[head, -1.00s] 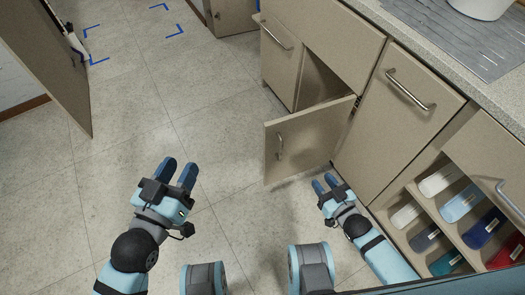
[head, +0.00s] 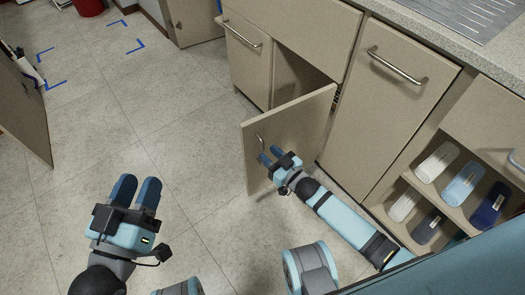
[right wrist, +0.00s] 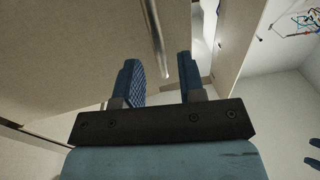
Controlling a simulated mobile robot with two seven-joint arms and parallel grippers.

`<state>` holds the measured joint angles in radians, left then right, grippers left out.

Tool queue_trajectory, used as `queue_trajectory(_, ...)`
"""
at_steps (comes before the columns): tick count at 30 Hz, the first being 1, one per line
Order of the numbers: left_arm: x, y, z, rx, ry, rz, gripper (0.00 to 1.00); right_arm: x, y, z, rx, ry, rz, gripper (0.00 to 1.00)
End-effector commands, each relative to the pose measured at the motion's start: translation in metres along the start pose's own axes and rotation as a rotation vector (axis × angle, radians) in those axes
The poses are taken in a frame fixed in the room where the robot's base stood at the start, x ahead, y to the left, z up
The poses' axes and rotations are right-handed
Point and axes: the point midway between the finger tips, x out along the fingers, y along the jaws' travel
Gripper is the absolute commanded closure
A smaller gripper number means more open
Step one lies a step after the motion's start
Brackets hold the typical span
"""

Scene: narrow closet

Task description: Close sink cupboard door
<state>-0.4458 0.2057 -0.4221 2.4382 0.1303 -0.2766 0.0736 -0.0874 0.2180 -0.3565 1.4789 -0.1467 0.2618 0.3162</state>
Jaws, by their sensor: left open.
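The sink cupboard door (head: 300,128) is beige and stands swung open from the cabinet front, with a metal bar handle (head: 260,141) near its free edge. The dark cupboard opening (head: 290,80) shows behind it. My right gripper (head: 268,158) is in front of the door's face, close to the handle. In the right wrist view the handle (right wrist: 155,40) rises above and between the two open blue fingers (right wrist: 160,85); whether they touch it I cannot tell. My left gripper (head: 136,190) is open and empty above the floor at the lower left.
Closed cabinet fronts (head: 390,90) flank the opening under the grey counter (head: 440,25). Another open door (head: 22,112) stands at the far left. The tiled floor (head: 130,110) between is clear.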

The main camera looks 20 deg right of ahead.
Motion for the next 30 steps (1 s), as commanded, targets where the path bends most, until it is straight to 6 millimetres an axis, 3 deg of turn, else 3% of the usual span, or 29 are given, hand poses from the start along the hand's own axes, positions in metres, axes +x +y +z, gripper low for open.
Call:
queue_trajectory(3, 0.000, -0.002, 0.010, -0.001, -0.026, 0.002, 0.57, 0.019, -0.001, 0.001, 0.000, 0.002, -0.001, 0.63)
queue_trajectory(7, 0.000, -0.003, 0.015, -0.002, -0.046, 0.004, 0.57, 0.031, -0.001, 0.001, -0.001, 0.001, -0.001, 0.63)
queue_trajectory(18, 0.000, -0.003, 0.016, -0.003, -0.056, 0.004, 0.57, 0.035, -0.001, 0.000, 0.000, -0.001, 0.000, 0.63)
queue_trajectory(23, 0.000, -0.002, 0.016, -0.003, -0.056, 0.005, 0.57, 0.035, 0.000, 0.000, 0.000, -0.001, 0.000, 1.00)
queue_trajectory(30, 0.000, -0.002, 0.016, -0.003, -0.055, 0.005, 0.57, 0.035, 0.000, 0.000, 0.000, 0.000, 0.000, 1.00)
